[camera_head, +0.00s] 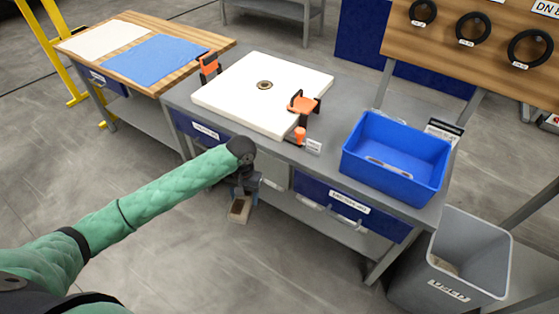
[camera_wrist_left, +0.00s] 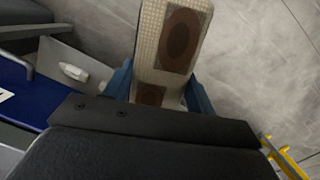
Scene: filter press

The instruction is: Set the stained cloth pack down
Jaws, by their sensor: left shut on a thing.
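The stained cloth pack (camera_head: 239,209) is a small beige block hanging below my left gripper (camera_head: 246,187), in front of the grey workbench and above the floor. In the left wrist view the pack (camera_wrist_left: 160,75) is a pale woven strip with dark brown oval stains. The blue fingers of the left gripper (camera_wrist_left: 160,98) are shut on it, one on each side. My right gripper is not in view.
A white plate (camera_head: 235,95) with orange clamps (camera_head: 304,104) lies on the grey bench. A blue bin (camera_head: 370,125) stands at its right. A grey waste bin (camera_head: 480,250) stands on the floor at right. A blue cloth (camera_head: 153,61) lies on the wooden table.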

